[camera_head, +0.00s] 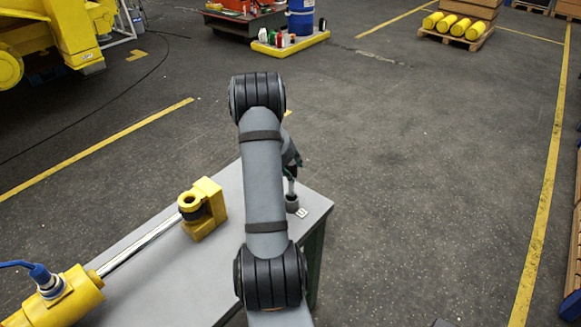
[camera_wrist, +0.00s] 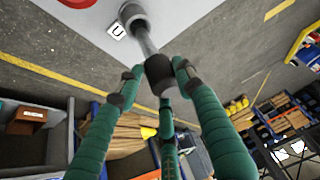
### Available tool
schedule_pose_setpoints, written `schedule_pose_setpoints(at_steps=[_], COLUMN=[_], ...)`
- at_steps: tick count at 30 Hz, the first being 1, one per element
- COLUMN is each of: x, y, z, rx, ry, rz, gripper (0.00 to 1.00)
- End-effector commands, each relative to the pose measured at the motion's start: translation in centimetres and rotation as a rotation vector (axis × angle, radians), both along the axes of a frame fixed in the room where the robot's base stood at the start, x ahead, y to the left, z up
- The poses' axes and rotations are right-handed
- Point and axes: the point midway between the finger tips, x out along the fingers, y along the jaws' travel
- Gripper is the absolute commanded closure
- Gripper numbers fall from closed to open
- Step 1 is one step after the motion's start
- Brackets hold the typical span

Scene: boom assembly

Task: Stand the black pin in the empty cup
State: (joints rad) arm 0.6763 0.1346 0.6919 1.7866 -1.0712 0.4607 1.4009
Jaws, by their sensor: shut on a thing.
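My gripper (camera_wrist: 157,80) has green fingers with dark tips. They are shut around the black thick end of the pin (camera_wrist: 158,73), whose grey shaft runs away toward the cup (camera_wrist: 133,13). In the wrist view the shaft's far end meets the cup's mouth; how deep it sits inside I cannot tell. In the head view my gripper (camera_head: 293,163) is partly hidden behind my arm, above the grey cup (camera_head: 292,203) near the table's right corner. The shaft (camera_head: 291,186) shows roughly upright between gripper and cup.
The grey table (camera_head: 160,285) carries a yellow cylinder (camera_head: 72,300) with a chrome rod and yellow end block (camera_head: 204,208) left of my arm. A small label marked U (camera_wrist: 117,29) lies beside the cup. Open floor (camera_head: 430,190) lies right of the table.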

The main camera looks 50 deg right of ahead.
Motion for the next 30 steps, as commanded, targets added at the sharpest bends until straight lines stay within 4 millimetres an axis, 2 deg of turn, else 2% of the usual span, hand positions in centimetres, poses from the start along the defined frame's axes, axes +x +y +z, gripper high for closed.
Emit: schedule_pose_setpoints(at_steps=[1,15,29,30], x=[0.1,0.0,0.0,0.0], y=[0.0,-0.1,0.0,0.0], z=[-0.9,-4.3,-4.6,-4.6], rx=[-0.002,-0.002,-0.002,-0.002], ry=[-0.002,-0.003,-0.002,-0.002], rz=[0.0,-0.002,-0.001,-0.001], gripper=[1.0,1.0,1.0,0.63])
